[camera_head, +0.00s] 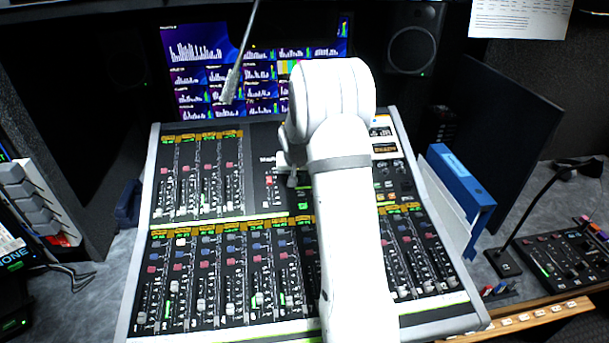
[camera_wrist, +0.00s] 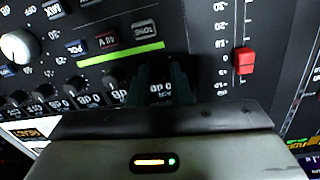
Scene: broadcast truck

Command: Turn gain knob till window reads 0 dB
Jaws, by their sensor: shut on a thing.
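In the wrist view, my gripper (camera_wrist: 160,85) reaches down to the console panel with its two dark fingers close together. It is shut on what appears to be a knob at the end of a row of small black knobs. The fingers hide most of that knob. Small upside-down white markings beside the row look like "0 dB", but I cannot tell which is the gain window's reading. In the head view, the mixing console (camera_head: 262,205) lies under my arm, and the arm hides the gripped spot.
A red fader cap (camera_wrist: 244,61) stands to the right of my fingers in the wrist view, and a white knob (camera_wrist: 19,46) is at the left. A thin boom (camera_head: 240,60) crosses before the monitor (camera_head: 195,50). A blue binder (camera_head: 458,185) stands right of the console.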

